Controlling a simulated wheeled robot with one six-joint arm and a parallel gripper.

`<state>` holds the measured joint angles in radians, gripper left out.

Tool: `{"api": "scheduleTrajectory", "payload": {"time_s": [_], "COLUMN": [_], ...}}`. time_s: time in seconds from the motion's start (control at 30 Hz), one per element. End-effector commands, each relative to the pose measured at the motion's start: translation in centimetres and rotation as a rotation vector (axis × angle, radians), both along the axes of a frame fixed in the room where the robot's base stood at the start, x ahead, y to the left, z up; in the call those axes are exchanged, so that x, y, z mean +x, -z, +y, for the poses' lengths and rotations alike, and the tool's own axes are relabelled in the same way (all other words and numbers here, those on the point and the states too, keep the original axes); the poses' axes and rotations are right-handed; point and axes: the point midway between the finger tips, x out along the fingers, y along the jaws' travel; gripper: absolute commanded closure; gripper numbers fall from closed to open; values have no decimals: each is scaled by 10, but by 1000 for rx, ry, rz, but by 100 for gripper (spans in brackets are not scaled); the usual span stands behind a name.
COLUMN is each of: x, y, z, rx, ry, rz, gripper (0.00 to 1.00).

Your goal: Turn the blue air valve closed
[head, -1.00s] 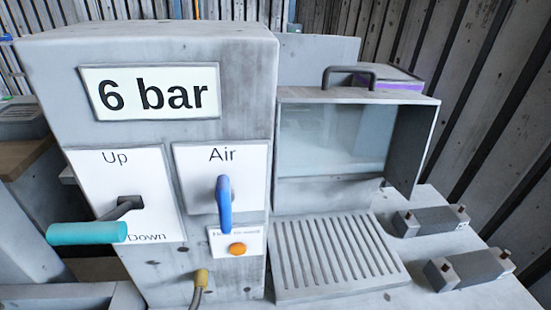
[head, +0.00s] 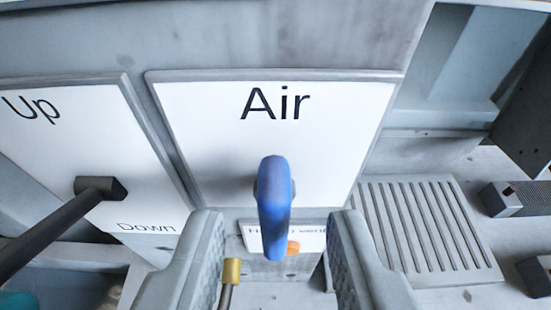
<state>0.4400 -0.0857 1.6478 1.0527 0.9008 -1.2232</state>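The blue air valve handle (head: 274,208) points downward from its pivot on the white Air plate (head: 340,125). My gripper (head: 275,240) is open, with one grey finger on each side of the handle's lower end. The picture shows gaps between the handle and both fingers, so they do not appear to touch it. The handle's lower tip overlaps a small label below the plate.
The Up/Down lever (head: 45,232), with a dark shaft and teal grip, sticks out at the left. An orange button (head: 293,248) sits just behind the handle. A yellow hose fitting (head: 231,271) is beside the left finger. A slotted grate (head: 425,230) lies to the right.

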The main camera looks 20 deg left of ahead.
Motion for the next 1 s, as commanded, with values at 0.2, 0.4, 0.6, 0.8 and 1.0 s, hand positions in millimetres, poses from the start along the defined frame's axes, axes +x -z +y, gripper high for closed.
{"api": "scheduleTrajectory", "payload": {"time_s": [0.2, 0.4, 0.6, 0.8, 1.0], "x": [17, 21, 21, 21, 21], "y": [7, 9, 9, 9, 9], "z": [7, 9, 9, 9, 8], "rx": [0, -1, -1, -1, 7], "ry": [0, 0, 0, 0, 0], "rz": [0, 0, 0, 0, 3], "gripper": [66, 66, 72, 100, 100]}}
